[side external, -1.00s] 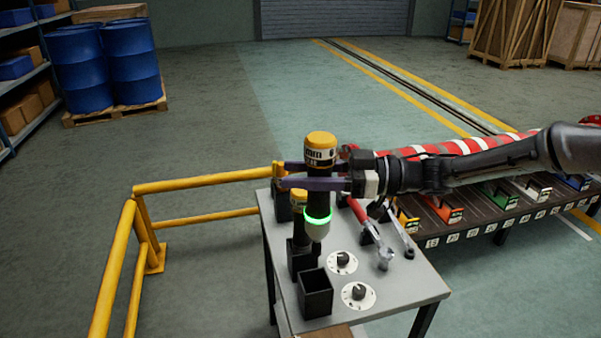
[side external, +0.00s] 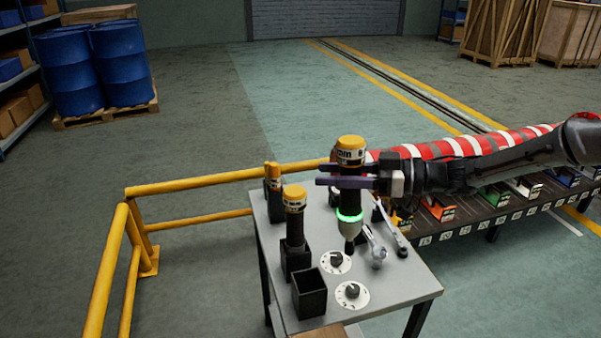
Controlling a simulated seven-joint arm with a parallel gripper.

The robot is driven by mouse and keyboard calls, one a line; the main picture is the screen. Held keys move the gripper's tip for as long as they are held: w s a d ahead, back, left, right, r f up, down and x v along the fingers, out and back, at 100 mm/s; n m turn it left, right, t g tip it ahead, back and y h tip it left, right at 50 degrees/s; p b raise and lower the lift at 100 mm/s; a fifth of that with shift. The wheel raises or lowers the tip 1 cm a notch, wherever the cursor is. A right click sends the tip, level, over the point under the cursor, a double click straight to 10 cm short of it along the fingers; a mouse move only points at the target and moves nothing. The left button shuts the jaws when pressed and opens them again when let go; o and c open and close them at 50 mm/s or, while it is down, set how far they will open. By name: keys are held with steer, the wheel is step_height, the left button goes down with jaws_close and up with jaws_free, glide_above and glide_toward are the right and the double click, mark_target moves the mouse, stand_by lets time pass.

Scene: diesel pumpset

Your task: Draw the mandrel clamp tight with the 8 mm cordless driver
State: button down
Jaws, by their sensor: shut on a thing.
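My gripper (side external: 346,176) is shut on a dark cordless driver (side external: 350,203) with a yellow cap and a glowing green ring. The driver hangs upright, nose down, above the grey table (side external: 405,291). Its size label is too small to read surely. A second yellow-capped driver (side external: 295,228) stands in a black holder at the table's left, and a third (side external: 273,182) stands farther back. An empty black square holder (side external: 309,293) is at the front. I cannot make out the mandrel clamp.
Two white dials (side external: 352,296) and (side external: 335,262) sit on the table, with wrenches (side external: 376,247) behind them. Yellow rails (side external: 190,184) stand to the left. A dark rack with coloured blocks (side external: 490,218) and a red-and-white striped long thing (side external: 455,146) lie right.

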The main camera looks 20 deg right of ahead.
steer(key=s+d+f+m+t+h, duration=0.15)
steer(key=d+f+m+h, duration=0.3)
steer(key=d, duration=0.45)
steer(key=s+d+f+m+h, duration=0.2)
steer(key=d+f+m+h, duration=0.15)
steer(key=d+m, duration=0.4)
steer(key=s+d+f+m+t+h, duration=0.1)
steer(key=s+d+f+m+h, duration=0.3)
steer(key=d, duration=0.6)
steer(key=s+a+f+m+h, duration=0.1)
steer(key=s+a+f+m, duration=0.3)
steer(key=a+m, duration=0.3)
steer(key=s+a+f+m+g+h, duration=0.1)
steer(key=s+a+f+m+h, duration=0.1)
steer(key=a+f+m, duration=0.4)
steer(key=shift+s+a+m, duration=0.5)
steer(key=shift+s+a, duration=0.35)
steer(key=shift+a, duration=0.2)
steer(key=shift+g, duration=0.25)
